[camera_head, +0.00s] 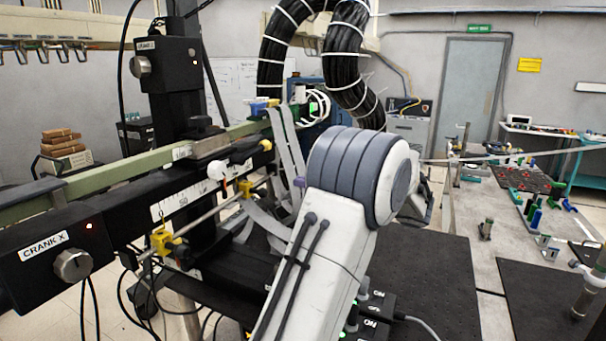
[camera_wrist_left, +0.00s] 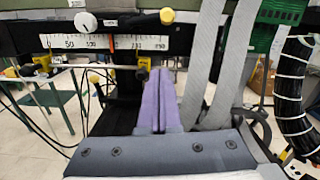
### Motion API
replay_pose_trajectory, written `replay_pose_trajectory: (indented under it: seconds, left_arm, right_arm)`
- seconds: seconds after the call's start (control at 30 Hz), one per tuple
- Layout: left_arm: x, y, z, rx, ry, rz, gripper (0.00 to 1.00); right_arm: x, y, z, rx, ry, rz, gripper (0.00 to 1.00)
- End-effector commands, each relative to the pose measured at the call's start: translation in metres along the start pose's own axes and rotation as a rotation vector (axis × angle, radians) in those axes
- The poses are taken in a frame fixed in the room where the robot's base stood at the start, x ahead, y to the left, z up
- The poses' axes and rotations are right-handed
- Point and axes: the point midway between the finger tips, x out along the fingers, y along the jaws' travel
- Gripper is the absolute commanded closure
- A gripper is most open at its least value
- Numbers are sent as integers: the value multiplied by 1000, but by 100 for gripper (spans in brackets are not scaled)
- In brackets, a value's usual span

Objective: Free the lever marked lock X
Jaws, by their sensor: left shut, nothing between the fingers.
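A dark lever with a yellow tip (camera_head: 265,145) sits on the front of the black rail, right of the ruler scale. The wrist view shows it as a short, roughly level black bar with a yellow end (camera_wrist_left: 167,16). A white round knob (camera_wrist_left: 86,22) is left of it. My left gripper has purple fingers (camera_wrist_left: 158,100), shut and empty, below and short of the lever. In the head view my arm largely hides it. My right gripper is out of view.
The CRANK X box (camera_head: 60,252) is at the rail's left end. Grey ribbon cables (camera_wrist_left: 205,60) hang close right of my fingers. A thin rod with yellow clamps (camera_head: 163,242) runs below the ruler. Thick black hoses (camera_head: 343,60) rise behind. A cluttered bench (camera_head: 470,215) is at right.

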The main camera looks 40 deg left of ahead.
Motion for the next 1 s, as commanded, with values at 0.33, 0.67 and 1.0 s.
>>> replay_pose_trajectory:
  seconds: [0.33,0.67,1.0]
  left_arm:
    - [74,0,5,2,1,2,100]
    - [84,-1,38,-2,2,-3,100]
    - [84,0,39,-1,2,-3,100]
  right_arm:
    - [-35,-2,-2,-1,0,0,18]
    - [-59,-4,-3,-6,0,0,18]
    - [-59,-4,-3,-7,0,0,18]
